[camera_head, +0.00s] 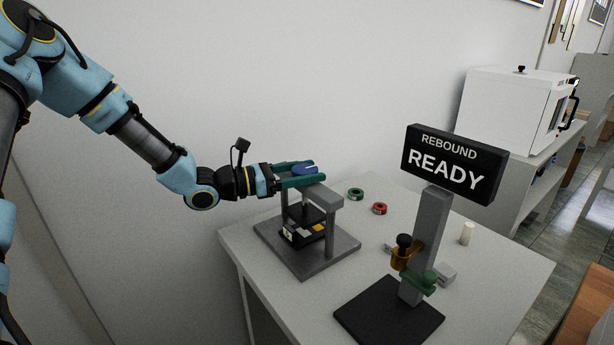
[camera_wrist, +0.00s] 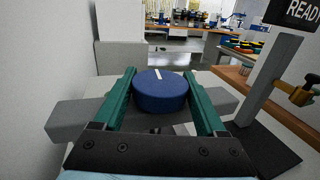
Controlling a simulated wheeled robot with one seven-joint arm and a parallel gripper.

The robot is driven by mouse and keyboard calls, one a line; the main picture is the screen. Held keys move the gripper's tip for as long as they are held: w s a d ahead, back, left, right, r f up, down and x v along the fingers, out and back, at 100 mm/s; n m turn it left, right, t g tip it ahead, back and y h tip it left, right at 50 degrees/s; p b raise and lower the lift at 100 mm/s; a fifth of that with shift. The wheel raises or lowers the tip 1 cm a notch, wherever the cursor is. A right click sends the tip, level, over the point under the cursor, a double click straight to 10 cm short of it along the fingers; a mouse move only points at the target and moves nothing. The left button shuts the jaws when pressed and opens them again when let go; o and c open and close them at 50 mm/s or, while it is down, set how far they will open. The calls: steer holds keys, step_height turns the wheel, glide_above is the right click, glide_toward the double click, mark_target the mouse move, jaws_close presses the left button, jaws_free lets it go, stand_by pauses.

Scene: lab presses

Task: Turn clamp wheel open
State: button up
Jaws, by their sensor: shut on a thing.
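The clamp wheel (camera_wrist: 161,94) is a blue disc with a pale line on its top, in the middle of the wrist view. It sits on top of a small grey press frame (camera_head: 329,238) on the table and also shows in the head view (camera_head: 304,170). My gripper (camera_head: 299,175) has long green fingers, one on each side of the wheel, shut on it. In the wrist view my gripper (camera_wrist: 161,92) comes in level from the near side. The wheel's shaft is mostly hidden. A black block with coloured patches (camera_head: 303,232) sits inside the frame.
A stand with a black sign (camera_head: 453,163) reading "REBOUND READY" is at the right on the table (camera_head: 500,284). A green ring (camera_head: 356,194), a red ring (camera_head: 379,208) and a white cylinder (camera_head: 467,233) lie behind. A white cabinet (camera_head: 508,112) stands farther back. The wall is close on the left.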

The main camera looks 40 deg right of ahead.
steer(key=shift+n+t+b, duration=0.3)
steer(key=shift+n+t, duration=0.3)
steer(key=shift+t, duration=0.3)
steer(key=shift+w+r+h, duration=0.1)
steer(key=shift+h, duration=0.2)
steer(key=o, duration=1.3)
steer(key=b+v, duration=0.3)
steer(key=v, duration=0.8)
